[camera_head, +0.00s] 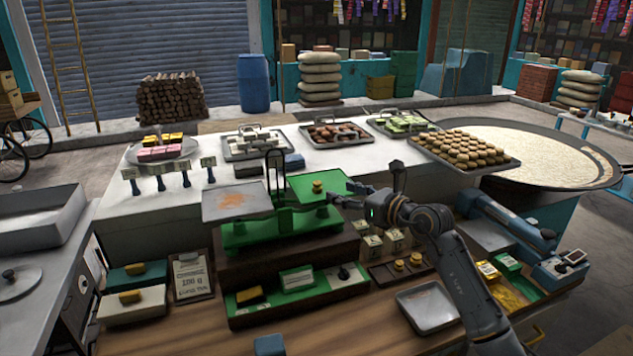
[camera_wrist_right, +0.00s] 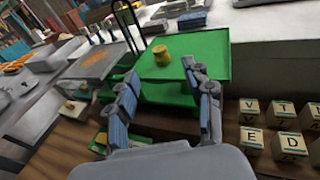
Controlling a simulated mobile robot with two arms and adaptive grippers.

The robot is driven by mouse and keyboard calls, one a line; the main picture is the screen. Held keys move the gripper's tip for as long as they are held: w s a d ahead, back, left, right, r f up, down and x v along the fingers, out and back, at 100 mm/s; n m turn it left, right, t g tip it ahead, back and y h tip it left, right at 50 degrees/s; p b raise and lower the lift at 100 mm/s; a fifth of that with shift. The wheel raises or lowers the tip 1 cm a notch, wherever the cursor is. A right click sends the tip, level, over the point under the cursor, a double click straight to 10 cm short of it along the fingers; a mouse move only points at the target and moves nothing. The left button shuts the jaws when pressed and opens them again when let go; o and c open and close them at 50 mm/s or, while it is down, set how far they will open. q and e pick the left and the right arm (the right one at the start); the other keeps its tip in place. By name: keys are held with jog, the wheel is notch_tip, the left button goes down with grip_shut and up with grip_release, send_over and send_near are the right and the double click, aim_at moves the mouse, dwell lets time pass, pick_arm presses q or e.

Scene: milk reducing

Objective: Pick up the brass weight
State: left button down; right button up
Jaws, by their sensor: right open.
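A small brass weight (camera_head: 317,187) stands upright on the green right pan (camera_head: 300,184) of a balance scale (camera_head: 280,228). My right gripper (camera_head: 345,194) is at the right edge of that pan, with its fingers pointing left toward the weight. In the right wrist view the gripper (camera_wrist_right: 160,75) is open and empty, and the brass weight (camera_wrist_right: 161,55) shows beyond the fingertips, apart from them. Two more brass weights, a nearer one (camera_head: 399,265) and a farther one (camera_head: 416,258), sit in a wooden holder at the right. My left gripper is not in view.
The scale's grey left pan (camera_head: 237,201) holds orange powder. Lettered cubes (camera_head: 372,244) stand below my right arm. A metal tray (camera_head: 427,306) lies on the wooden counter. Sweets trays and a wide pan of milk (camera_head: 540,155) are behind.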

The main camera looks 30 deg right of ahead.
aim_at(321, 186)
jog(key=x, duration=0.3)
jog(key=shift+w+p, duration=0.3)
jog(key=p+x, duration=0.1)
jog(key=x, duration=0.2)
jog(key=shift+p, duration=0.4)
jog(key=p+x, duration=0.1)
jog(key=x, duration=0.2)
jog(key=shift+w+f, duration=0.1)
jog(key=shift+f, duration=0.15)
jog(key=shift+w+a+f, duration=0.1)
jog(key=shift+w, duration=0.05)
jog(key=c, duration=0.6)
grip_shut()
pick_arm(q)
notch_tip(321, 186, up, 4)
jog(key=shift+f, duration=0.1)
